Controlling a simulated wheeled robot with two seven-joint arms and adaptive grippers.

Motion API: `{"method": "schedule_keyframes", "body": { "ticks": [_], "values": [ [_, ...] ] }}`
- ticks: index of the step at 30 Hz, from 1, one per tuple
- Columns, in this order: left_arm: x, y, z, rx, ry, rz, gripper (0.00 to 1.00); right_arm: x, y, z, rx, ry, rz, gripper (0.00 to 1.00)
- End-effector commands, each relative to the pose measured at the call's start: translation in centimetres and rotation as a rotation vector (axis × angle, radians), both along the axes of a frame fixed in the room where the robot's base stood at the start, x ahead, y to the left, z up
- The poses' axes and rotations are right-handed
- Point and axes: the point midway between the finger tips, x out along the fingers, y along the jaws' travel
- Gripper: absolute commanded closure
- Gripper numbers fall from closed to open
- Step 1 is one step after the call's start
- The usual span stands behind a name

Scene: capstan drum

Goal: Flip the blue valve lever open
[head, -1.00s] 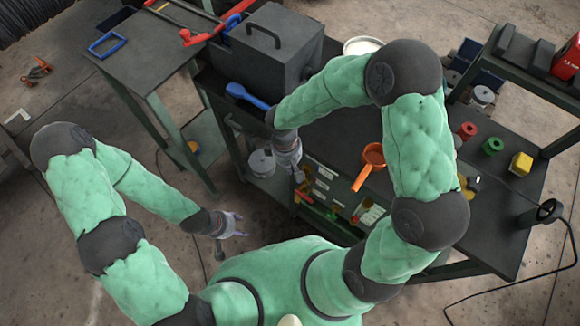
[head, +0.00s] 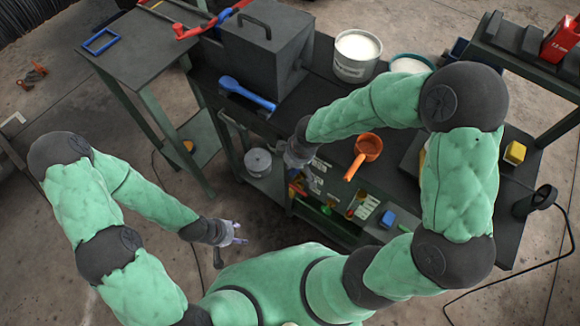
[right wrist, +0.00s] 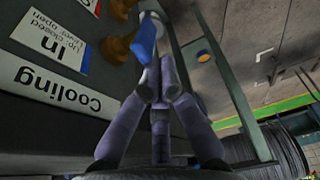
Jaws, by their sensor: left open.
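The blue valve lever (right wrist: 147,38) shows in the right wrist view beside brass fittings (right wrist: 118,47), in front of a dark panel with "Cooling" and "In" labels. My right gripper (right wrist: 157,82) has its fingertips drawn close together, right by the lever's near end; I cannot tell whether they touch it. In the head view my right gripper (head: 299,156) is at the front edge of the bench, and the lever cannot be made out there. My left gripper (head: 237,234) is open and empty, low and away from the bench.
The dark bench carries a grey box (head: 262,50), a blue tool (head: 245,93), a white bucket (head: 357,55) and an orange pan (head: 368,147). A side table (head: 145,45) stands at the left. The floor between the left arm and the bench is clear.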

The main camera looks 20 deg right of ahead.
Motion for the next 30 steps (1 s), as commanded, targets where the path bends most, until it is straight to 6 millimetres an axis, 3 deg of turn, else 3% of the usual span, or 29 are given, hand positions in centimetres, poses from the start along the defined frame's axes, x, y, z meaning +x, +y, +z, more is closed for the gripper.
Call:
{"method": "schedule_keyframes", "body": {
  "ticks": [7, 30],
  "values": [
    [0.0, 0.0, -1.0, 0.0, 0.0, 0.0, 0.43, -0.2, -0.9, -0.3, 0.026, -0.032, -0.002, 1.0],
    [0.0, 0.0, -3.5, 0.0, 0.0, 0.0, 0.43, -3.8, -3.7, -3.0, 0.024, -0.028, -0.001, 1.0]
  ]
}}
